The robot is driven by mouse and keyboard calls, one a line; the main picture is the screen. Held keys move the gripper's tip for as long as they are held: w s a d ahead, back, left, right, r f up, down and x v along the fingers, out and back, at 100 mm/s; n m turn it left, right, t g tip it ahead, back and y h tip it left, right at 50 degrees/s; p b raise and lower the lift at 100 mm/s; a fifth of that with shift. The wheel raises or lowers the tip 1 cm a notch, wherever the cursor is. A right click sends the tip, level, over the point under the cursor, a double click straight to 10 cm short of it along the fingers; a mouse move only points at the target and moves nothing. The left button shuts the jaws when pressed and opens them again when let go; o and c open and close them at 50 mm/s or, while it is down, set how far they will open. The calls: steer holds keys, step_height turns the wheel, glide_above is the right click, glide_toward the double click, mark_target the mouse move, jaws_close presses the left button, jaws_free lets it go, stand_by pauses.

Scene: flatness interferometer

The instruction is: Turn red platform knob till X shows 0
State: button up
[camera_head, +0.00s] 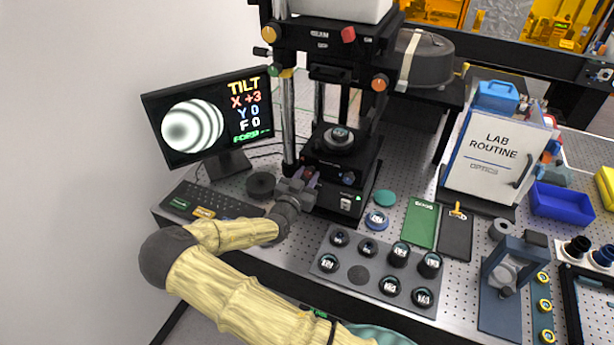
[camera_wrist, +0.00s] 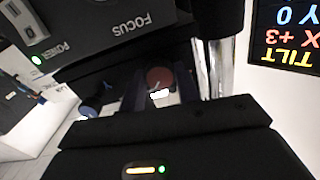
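The red platform knob (camera_wrist: 158,77) shows in the wrist view with a pale pointer mark on its face. My gripper (camera_wrist: 160,92) is in front of it, one dark finger on each side, with gaps between fingers and knob. In the head view my gripper (camera_head: 308,180) is at the front left of the interferometer's platform (camera_head: 340,160) and mostly hides the knob. The monitor (camera_head: 205,120) reads TILT, X +3, Y 0, F 0, beside a round ring pattern. Part of this readout (camera_wrist: 288,38) shows upside down in the wrist view.
A blue knob (camera_wrist: 88,112) is beside the red one. A chrome column (camera_head: 289,120) stands close to my gripper. A keyboard (camera_head: 205,203) lies at the left.

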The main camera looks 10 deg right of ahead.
steer(key=shift+c, duration=0.9)
steer(key=shift+f+n+b, duration=0.15)
steer(key=shift+n+b, duration=0.35)
steer(key=shift+b, duration=0.15)
steer(key=shift+n+b, duration=0.9)
steer(key=shift+b, duration=0.1)
steer(key=shift+n+b, duration=1.15)
steer(key=shift+n, duration=1.05)
steer(key=shift+r, duration=0.2)
steer(key=o, duration=1)
